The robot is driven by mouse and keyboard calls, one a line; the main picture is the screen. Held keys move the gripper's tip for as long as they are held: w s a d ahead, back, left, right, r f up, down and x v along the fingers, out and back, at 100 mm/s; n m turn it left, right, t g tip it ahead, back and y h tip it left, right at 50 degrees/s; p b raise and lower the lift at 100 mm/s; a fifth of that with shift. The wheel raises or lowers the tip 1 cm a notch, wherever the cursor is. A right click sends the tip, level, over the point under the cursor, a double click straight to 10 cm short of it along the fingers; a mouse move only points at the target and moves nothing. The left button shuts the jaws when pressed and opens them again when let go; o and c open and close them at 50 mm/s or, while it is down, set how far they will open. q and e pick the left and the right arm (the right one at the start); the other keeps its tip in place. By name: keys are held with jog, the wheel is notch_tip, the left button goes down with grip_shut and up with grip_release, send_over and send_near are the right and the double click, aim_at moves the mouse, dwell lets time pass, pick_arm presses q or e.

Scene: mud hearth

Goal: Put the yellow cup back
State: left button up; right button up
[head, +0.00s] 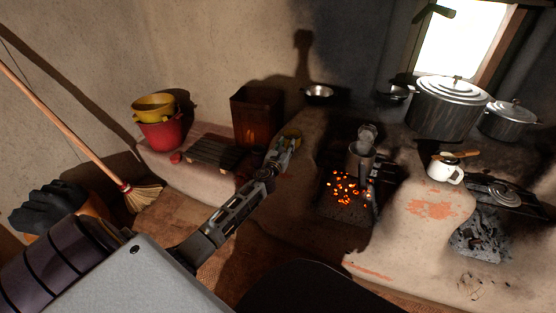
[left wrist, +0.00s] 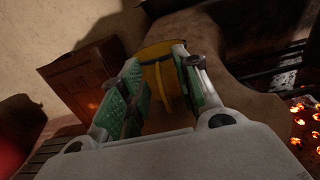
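The yellow cup (left wrist: 158,49) is beyond my left gripper's fingertips in the left wrist view, with a yellow strip like a handle running down between the fingers. In the head view only a small part of the cup (head: 293,131) shows past my left gripper (head: 284,148). The two green-padded fingers of my left gripper (left wrist: 160,82) stand apart, with visible gaps beside the yellow strip. The cup is partly hidden by the fingers. My right gripper is not in view.
A brown box (head: 256,116) and a slatted wooden stand (head: 213,152) are left of the cup. Glowing embers (head: 350,190) lie to the right, beside a metal pot (head: 360,156). A white mug (head: 444,170) stands farther right. A yellow pail (head: 152,106) sits in a red bucket (head: 161,133).

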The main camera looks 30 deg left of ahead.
pick_arm(q)
jog(key=p+v, duration=0.2)
jog(key=v, duration=0.9)
jog(key=shift+s, duration=0.35)
jog(key=shift+d+f, duration=0.1)
dwell(0.8)
jog(key=s+d+f+n+g+h, duration=0.1)
jog(key=s+d+f+n+g, duration=0.2)
jog(key=s+d+f+n, duration=0.55)
jog(key=s+d+f+n+g+h, duration=0.1)
jog(key=s+d+f+n+g, duration=0.4)
jog(key=n, duration=0.7)
jog(key=s+d+f+n+g+h, duration=0.3)
jog(key=s+d+n+h, duration=0.3)
jog(key=s+d+n, duration=0.5)
jog(key=s+d+f, duration=0.1)
jog(key=s+d, duration=0.2)
jog(key=s, duration=0.1)
jog(key=shift+s+d, duration=0.25)
jog(key=shift+d, duration=0.05)
